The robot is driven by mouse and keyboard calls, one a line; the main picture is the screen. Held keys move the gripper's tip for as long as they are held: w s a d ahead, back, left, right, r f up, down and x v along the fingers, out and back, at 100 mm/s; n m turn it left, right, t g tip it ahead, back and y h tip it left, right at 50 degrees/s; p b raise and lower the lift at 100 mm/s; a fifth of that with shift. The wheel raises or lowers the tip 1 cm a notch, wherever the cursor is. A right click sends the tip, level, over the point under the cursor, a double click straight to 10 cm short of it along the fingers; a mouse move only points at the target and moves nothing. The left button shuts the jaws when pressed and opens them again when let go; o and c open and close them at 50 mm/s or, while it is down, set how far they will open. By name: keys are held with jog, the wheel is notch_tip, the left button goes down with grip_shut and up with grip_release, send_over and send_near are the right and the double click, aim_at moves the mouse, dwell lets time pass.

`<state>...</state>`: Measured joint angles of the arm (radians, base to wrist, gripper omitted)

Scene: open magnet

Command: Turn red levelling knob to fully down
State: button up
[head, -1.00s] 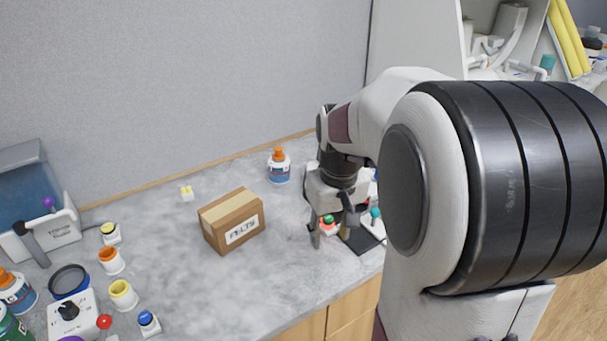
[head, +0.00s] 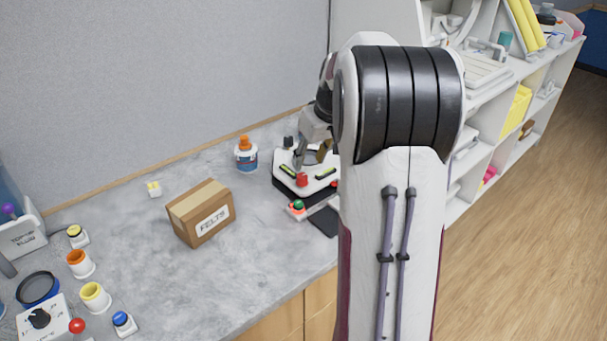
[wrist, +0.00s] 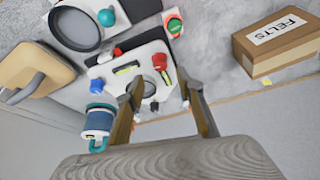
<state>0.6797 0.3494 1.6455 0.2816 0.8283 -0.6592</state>
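A white levelling plate (head: 283,160) with bubble vials stands on the counter, partly hidden by my arm in the head view. Its red knob (head: 303,180) is at the front edge. In the wrist view the plate (wrist: 142,56) carries the red knob (wrist: 159,62), a blue knob (wrist: 122,82) and a black knob (wrist: 154,106). My gripper (head: 313,153) is over the plate, behind the red knob in the head view. In the wrist view its fingers (wrist: 163,88) are apart with nothing held; the red knob lies beyond the tips, apparently untouched. The knob's height setting cannot be told.
A green button (head: 297,206) on a small base stands close in front of the plate. An orange-capped blue bottle (head: 246,157) is left of it, and a FELTS box (head: 201,213) further left. The counter between box and front edge is clear.

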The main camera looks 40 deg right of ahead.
aim_at(303, 176)
jog(key=shift+f, duration=0.15)
jog(key=shift+x, duration=3.8)
grip_shut()
